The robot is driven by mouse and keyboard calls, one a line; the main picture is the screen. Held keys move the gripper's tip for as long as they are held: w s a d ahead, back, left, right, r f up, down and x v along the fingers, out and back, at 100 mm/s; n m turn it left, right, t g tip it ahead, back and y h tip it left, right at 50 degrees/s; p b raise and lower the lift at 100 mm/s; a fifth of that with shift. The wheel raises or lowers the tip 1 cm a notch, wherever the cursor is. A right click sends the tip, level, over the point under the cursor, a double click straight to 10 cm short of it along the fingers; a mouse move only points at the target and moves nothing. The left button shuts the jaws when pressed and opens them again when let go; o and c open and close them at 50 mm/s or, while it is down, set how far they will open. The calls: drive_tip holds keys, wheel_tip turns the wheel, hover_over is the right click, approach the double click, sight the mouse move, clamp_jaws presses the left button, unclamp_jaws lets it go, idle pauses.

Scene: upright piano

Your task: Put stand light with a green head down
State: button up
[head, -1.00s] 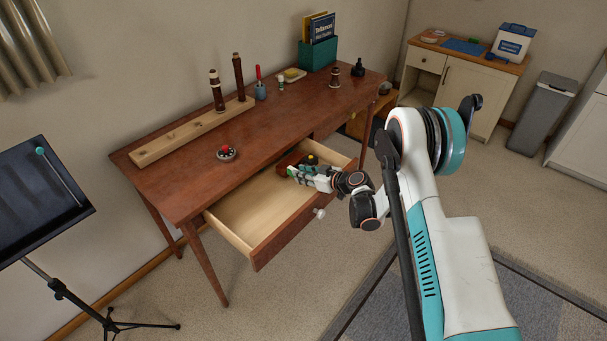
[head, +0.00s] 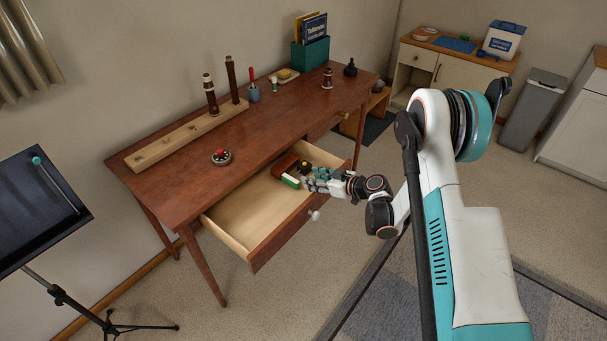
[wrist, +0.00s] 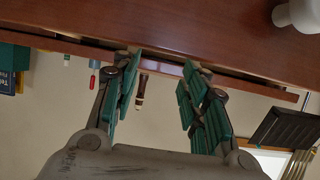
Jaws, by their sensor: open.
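The drawer front fills the top of that view, and the light does not show there.
The drawer (head: 238,228) is pulled out of the desk (head: 190,178); its left part is empty. A brown case (head: 285,166) and a yellow-topped dark item (head: 305,166) lie in its right part. A music stand (head: 40,205) stands at left.

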drive_tip(key=shift+p+v, duration=0.35)
drive_tip(key=shift+v, duration=1.35)
drive_tip(key=shift+w+r, duration=0.1)
drive_tip(key=shift+r, duration=0.35)
drive_tip(key=s+d+r+m+h, duration=0.2)
drive_tip(key=s+r, duration=0.2)
drive_tip(key=r, duration=0.4)
drive_tip(key=s+d+r+m+g+h, duration=0.1)
drive_tip(key=s+r, duration=0.2)
drive_tip(key=r, duration=0.5)
drive_tip(key=s+d+r+m+h, duration=0.2)
drive_tip(key=s+r, duration=0.2)
drive_tip(key=r, duration=0.4)
drive_tip(key=s+d+r+m+h, duration=0.1)
drive_tip(key=s+d+r+h, duration=0.1)
drive_tip(key=s, duration=0.6)
drive_tip(key=s+d+r+m+h, duration=0.1)
drive_tip(key=s+d, duration=0.3)
drive_tip(key=s, duration=0.5)
drive_tip(key=s+d+r+m+h, duration=0.2)
drive_tip(key=s+d+m, duration=0.1)
drive_tip(key=s, duration=0.6)
drive_tip(key=shift+d+r+h, duration=0.25)
drive_tip(key=shift+r+h, duration=0.05)
